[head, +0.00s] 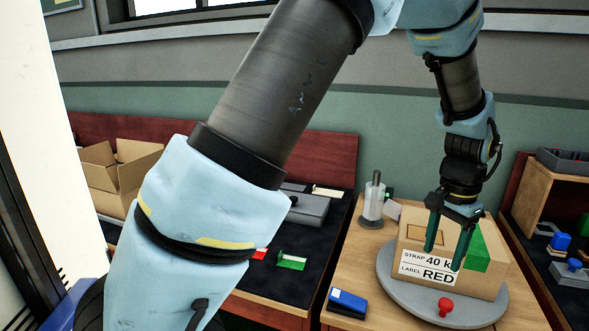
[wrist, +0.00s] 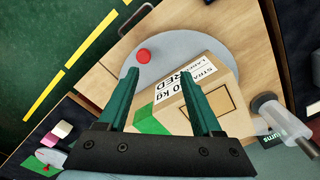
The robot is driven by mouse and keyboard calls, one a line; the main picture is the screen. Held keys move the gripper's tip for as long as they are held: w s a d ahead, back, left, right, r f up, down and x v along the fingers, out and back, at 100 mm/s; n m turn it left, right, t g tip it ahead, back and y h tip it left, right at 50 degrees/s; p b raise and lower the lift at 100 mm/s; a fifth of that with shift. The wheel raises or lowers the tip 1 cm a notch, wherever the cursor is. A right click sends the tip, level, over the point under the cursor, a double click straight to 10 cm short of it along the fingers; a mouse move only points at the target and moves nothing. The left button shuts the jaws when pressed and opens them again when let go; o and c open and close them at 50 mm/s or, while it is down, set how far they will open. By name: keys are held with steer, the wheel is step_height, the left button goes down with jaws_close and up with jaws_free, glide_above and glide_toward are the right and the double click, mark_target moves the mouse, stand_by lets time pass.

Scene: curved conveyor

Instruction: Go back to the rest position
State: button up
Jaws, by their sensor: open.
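My gripper (head: 447,249) hangs from my arm at the right of the head view, its two green fingers spread apart with nothing between them. In the wrist view the open fingers (wrist: 160,90) point toward a cardboard box. The box (head: 488,285) sits on a round grey turntable (head: 393,294) and bears a label reading "STRAP 40 kg" and "LABEL RED", plus a green patch. It also shows in the wrist view (wrist: 222,72). The fingers overlap the box in the head view; I cannot tell whether they touch it.
A red knob (head: 445,306) stands at the turntable's front. A clear dispenser (head: 373,200) and a blue stamp pad (head: 347,301) are on the wooden table (head: 350,262). An open carton (head: 128,175) stands at left. A dark bench with blue items (head: 572,268) is at right.

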steer(key=w+a+r+n, duration=0.1)
steer(key=w+a+n, duration=0.2)
steer(key=a, duration=0.7)
steer(key=w+a+r+n+t, duration=0.1)
steer(key=w+a+n, duration=0.2)
steer(key=a, duration=0.7)
steer(key=w+a+n, duration=0.3)
steer(key=a, duration=0.6)
steer(key=s+a+n, duration=0.3)
steer(key=a, duration=0.8)
steer(key=shift+s+a+n+t, duration=0.25)
steer(key=shift+n+t, duration=0.05)
steer(key=shift+r, duration=0.1)
steer(key=shift+c, duration=0.3)
